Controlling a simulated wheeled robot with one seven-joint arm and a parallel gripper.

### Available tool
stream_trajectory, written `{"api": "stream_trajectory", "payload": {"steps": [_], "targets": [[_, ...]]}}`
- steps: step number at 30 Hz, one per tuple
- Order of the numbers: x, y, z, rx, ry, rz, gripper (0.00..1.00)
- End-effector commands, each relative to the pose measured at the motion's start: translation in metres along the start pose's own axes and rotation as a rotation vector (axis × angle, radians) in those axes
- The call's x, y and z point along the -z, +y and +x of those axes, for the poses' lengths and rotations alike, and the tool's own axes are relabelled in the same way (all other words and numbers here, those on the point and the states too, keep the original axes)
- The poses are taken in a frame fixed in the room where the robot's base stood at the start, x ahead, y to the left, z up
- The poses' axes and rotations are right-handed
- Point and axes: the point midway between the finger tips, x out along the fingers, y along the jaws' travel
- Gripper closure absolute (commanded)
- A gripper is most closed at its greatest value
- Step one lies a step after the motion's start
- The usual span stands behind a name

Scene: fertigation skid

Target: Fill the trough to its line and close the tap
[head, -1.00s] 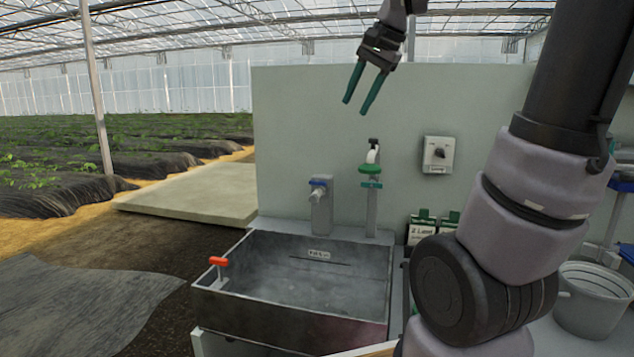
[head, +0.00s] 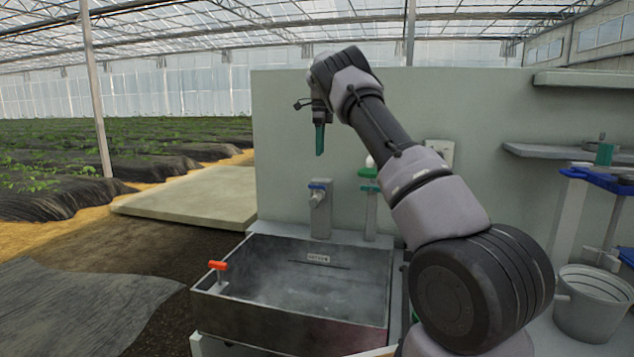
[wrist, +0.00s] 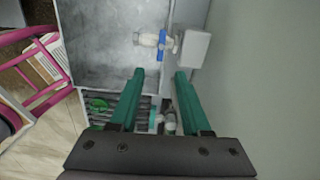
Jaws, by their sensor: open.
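The grey metal trough (head: 215,308) stands below the wall panel; its inside wall carries a small label and a line mark. Its floor looks grey, and I cannot tell the water level. A tap with a blue handle (head: 318,185) sits on a grey block at the trough's back edge; it also shows in the wrist view (wrist: 168,42). A green-topped tap post (head: 369,185) stands just right of it, partly behind my arm. My gripper (head: 319,152) points down above the blue-handled tap, apart from it. In the wrist view its green fingers (wrist: 160,78) are open and empty.
A red-handled fitting (head: 218,266) is on the trough's left corner. A grey bucket (head: 590,305) and a blue-topped stand (head: 600,180) are at the right. Shelves (head: 570,153) jut from the right wall. A pink frame (wrist: 40,60) shows in the wrist view.

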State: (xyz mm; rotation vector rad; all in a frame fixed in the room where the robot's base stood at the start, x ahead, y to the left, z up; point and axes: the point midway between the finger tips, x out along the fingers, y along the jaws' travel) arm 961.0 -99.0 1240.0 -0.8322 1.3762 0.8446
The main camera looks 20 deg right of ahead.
Motion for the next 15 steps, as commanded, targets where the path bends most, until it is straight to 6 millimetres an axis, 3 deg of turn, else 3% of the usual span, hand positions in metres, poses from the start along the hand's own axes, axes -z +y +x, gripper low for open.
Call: {"api": "stream_trajectory", "payload": {"steps": [8, 15], "targets": [[-0.011, -0.003, 0.029, -0.010, 0.029, 0.036, 0.53], [-0.009, -0.002, 0.072, -0.010, 0.028, 0.035, 0.53]]}}
